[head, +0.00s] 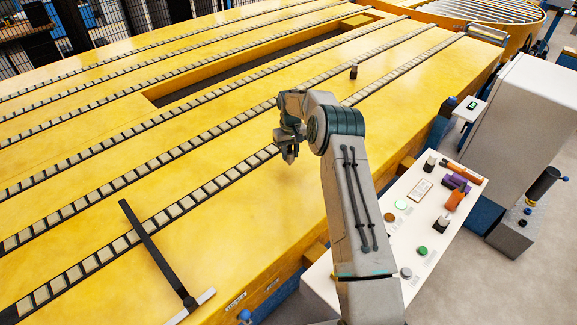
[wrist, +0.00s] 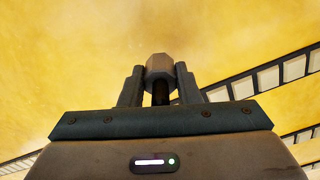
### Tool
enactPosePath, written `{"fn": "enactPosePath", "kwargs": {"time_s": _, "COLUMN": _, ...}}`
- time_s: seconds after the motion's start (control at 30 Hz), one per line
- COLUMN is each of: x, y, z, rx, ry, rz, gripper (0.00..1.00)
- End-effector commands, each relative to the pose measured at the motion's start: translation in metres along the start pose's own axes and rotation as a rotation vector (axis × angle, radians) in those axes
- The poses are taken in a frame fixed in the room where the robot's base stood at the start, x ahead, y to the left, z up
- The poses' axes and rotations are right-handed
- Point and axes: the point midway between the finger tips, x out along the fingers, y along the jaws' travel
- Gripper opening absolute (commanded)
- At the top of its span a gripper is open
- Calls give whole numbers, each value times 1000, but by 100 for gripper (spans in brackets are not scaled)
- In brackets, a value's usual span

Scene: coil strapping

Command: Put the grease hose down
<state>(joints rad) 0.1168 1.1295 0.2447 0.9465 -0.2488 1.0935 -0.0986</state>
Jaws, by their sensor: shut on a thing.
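My gripper (head: 289,155) is above the yellow conveyor bed (head: 225,210), near its middle. In the wrist view my gripper (wrist: 160,88) is shut on a grey-brown faceted piece with a dark stem, which I take to be the end of the grease hose (wrist: 160,66). Only this short end shows between the fingers; no length of hose is visible. In the head view my gripper and wrist hide the held piece. The wrist view shows yellow surface beyond the fingertips; I cannot tell the height of the gap.
Roller tracks (head: 130,235) cross the bed, with a long dark slot (head: 250,68). A small dark cylinder (head: 353,72) stands on the bed. A dark bar (head: 157,252) lies front left. A white side table (head: 392,258) at right holds several small items, beside a grey cabinet (head: 525,125).

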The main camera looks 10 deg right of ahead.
Motion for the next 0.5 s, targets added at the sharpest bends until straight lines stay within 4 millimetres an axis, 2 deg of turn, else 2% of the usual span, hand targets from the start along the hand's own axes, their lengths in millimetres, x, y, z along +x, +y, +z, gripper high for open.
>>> {"fn": "enactPosePath", "kwargs": {"time_s": 0.13, "x": 9, "y": -2, "z": -1, "rx": 0, "ry": 1, "rz": 0, "gripper": 0}}
{"fn": "enactPosePath", "kwargs": {"time_s": 0.33, "x": 37, "y": -2, "z": -1, "rx": 0, "ry": 2, "rz": 0, "gripper": 0}}
{"fn": "enactPosePath", "kwargs": {"time_s": 0.5, "x": 38, "y": -2, "z": -1, "rx": -1, "ry": 4, "rz": 1, "gripper": 0}}
